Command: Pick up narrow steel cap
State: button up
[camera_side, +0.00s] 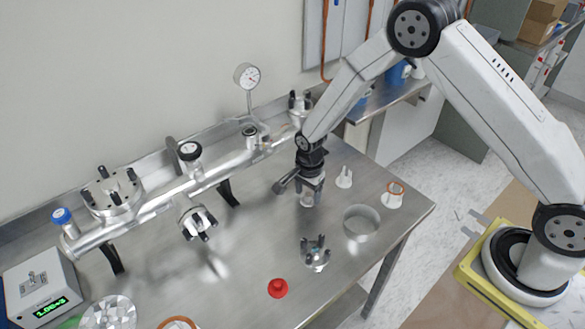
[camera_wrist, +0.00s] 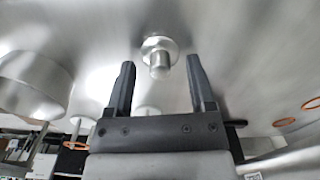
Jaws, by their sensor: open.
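The narrow steel cap (camera_wrist: 160,70) has a short, thin stem on a round flange and stands on the steel table. In the wrist view it shows between and slightly beyond my open fingertips (camera_wrist: 160,60), with space on both sides. In the side view my gripper (camera_side: 309,188) points down over the table, and a small part of the cap (camera_side: 306,201) shows at its fingers. The fingers partly hide it there. I cannot tell exactly how far the fingertips are from it.
A clamp (camera_side: 315,253) and a red cap (camera_side: 278,288) lie in front. The vacuum manifold (camera_side: 150,207) runs along the left; bare table lies between.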

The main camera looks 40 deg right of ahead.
jog(key=shift+f, duration=0.35)
grip_shut()
dwell(0.3)
